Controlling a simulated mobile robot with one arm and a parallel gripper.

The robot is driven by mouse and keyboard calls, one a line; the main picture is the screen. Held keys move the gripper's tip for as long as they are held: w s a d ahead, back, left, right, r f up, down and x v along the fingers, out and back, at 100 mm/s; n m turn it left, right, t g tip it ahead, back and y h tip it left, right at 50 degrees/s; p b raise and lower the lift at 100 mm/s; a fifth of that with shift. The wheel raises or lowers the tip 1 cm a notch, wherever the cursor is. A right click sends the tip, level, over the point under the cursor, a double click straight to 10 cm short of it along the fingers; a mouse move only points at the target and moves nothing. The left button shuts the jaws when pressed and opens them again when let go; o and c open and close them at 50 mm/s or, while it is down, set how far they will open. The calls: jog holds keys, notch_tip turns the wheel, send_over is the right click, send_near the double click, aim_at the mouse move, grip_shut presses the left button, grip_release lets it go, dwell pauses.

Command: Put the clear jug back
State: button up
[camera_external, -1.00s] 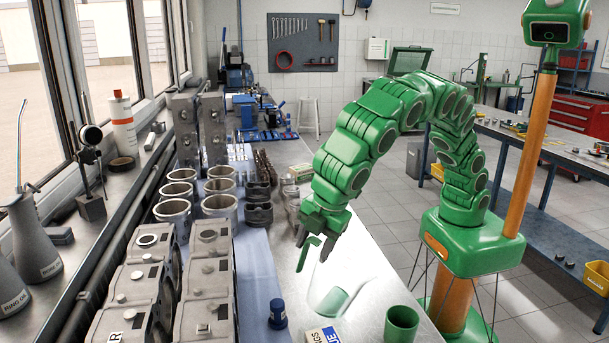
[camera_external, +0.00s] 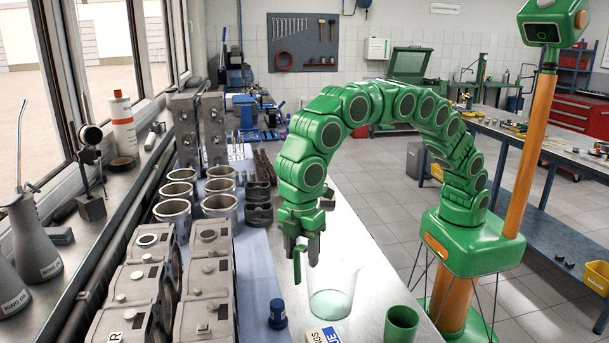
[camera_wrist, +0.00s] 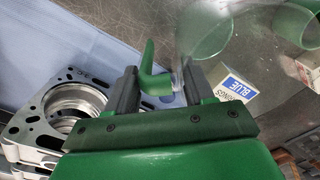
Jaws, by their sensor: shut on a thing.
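The clear jug (camera_external: 338,290) has a see-through body, a green tint low down and a green handle (camera_external: 297,264). It stands roughly upright over the near part of the bench; I cannot tell whether its base touches the top. My gripper (camera_external: 303,256) points down at the jug's left side, shut on the handle. In the wrist view the green handle (camera_wrist: 150,72) sits between the two dark jaws, and the blurred clear jug body (camera_wrist: 204,36) extends up and right beyond them.
A green cup (camera_external: 402,324) stands right of the jug near the bench edge. A small white-and-blue box (camera_external: 322,335) and a blue-capped bottle (camera_external: 278,315) are close in front and left. Grey engine parts (camera_external: 208,285) and cylinder sleeves (camera_external: 220,207) fill the left side.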

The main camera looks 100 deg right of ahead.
jog(key=s+d+r+m, duration=0.4)
jog(key=s+d+r, duration=0.2)
jog(key=s+d, duration=0.35)
jog(key=s+d+r+m, duration=0.55)
jog(key=s+d, duration=0.35)
jog(key=d, duration=0.2)
jog(key=w+a+f, duration=0.3)
jog(key=w+f, duration=0.9)
jog(key=w, duration=0.1)
jog(key=shift+w+f+n, duration=0.3)
jog(key=shift+w+n, duration=0.05)
dwell(0.6)
jog(key=shift+f, duration=0.1)
jog(key=o, duration=1.4)
